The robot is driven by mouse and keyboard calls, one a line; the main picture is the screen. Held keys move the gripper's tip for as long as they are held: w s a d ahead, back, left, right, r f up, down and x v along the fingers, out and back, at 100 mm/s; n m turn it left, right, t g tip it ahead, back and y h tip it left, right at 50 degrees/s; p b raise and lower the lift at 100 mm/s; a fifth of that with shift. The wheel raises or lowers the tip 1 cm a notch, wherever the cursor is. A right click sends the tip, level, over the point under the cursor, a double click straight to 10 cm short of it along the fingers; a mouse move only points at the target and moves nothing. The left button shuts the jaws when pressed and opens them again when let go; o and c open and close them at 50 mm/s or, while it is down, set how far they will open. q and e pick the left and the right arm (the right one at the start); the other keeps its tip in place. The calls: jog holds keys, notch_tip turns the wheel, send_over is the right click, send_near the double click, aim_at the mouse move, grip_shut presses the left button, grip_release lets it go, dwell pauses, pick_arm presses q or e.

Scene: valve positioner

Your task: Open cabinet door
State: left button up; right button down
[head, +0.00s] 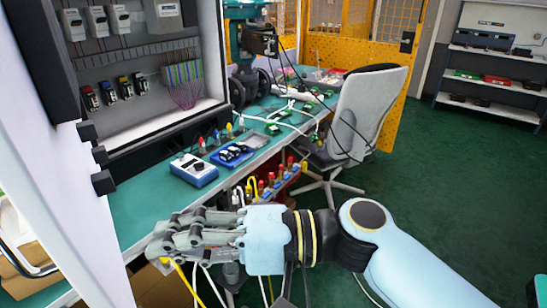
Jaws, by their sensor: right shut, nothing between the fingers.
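An electrical cabinet stands at the left on the green bench, and its grey interior (135,55) shows breakers, a cable duct and a bundle of coloured wires. A tall white panel (75,205) rises at its left side, with several black blocks (99,155) along its edge. It looks like the cabinet door, standing away from the interior, but I cannot see its hinges. My right gripper (165,248) reaches in from the right, its fingers pointing left. It is shut and empty, in front of the bench edge and near the white panel. I cannot tell whether it touches the panel. My left gripper is out of view.
The green bench (140,213) holds a blue meter box (193,170), a blue tray (232,155) and cables. A grey office chair (368,112) stands beside it. A shelf rack (492,75) is at the back right. The green floor at the right is largely clear.

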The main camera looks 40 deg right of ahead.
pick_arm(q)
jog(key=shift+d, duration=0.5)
pick_arm(e)
jog(key=v, duration=1.2)
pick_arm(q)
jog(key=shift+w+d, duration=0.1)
pick_arm(e)
jog(key=shift+d, duration=0.15)
